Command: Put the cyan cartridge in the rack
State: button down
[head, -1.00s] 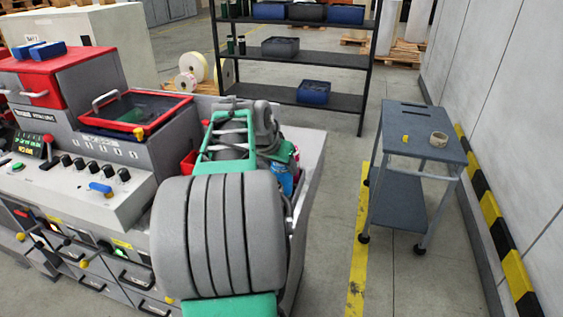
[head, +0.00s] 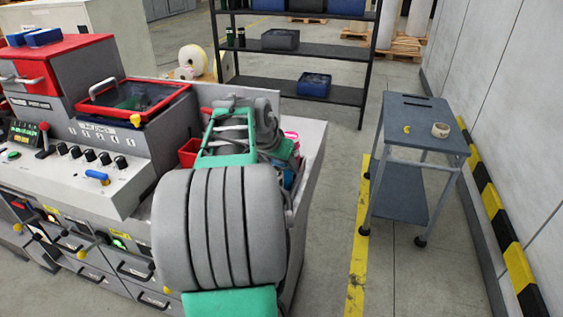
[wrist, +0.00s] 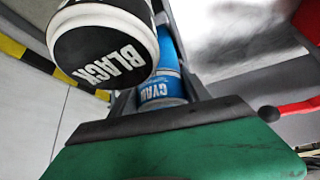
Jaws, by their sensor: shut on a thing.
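The cyan cartridge (wrist: 161,88) is blue with white CYAN lettering and sits between the fingers of my gripper (wrist: 163,99) in the wrist view; the gripper is shut on it. Its far part is partly covered by the black cartridge (wrist: 104,48), a white cylinder with a dark end marked BLACK, nearer the camera. I cannot tell whether the two touch. In the head view my arm hides most of the gripper; a small blue patch (head: 288,179) shows beside it. I cannot clearly make out the cartridge rack in either view.
The grey machine (head: 88,189) stands left, with a red-rimmed bin (head: 140,118) and a small red box (head: 188,153) on it. A pink and white thing (head: 291,135) lies behind my gripper. A blue-grey cart (head: 418,112) stands right; a dark shelf (head: 340,90) is behind. Floor between machine and cart is clear.

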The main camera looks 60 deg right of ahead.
jog(key=shift+c, duration=2.1)
grip_release()
jog(key=shift+f, duration=0.1)
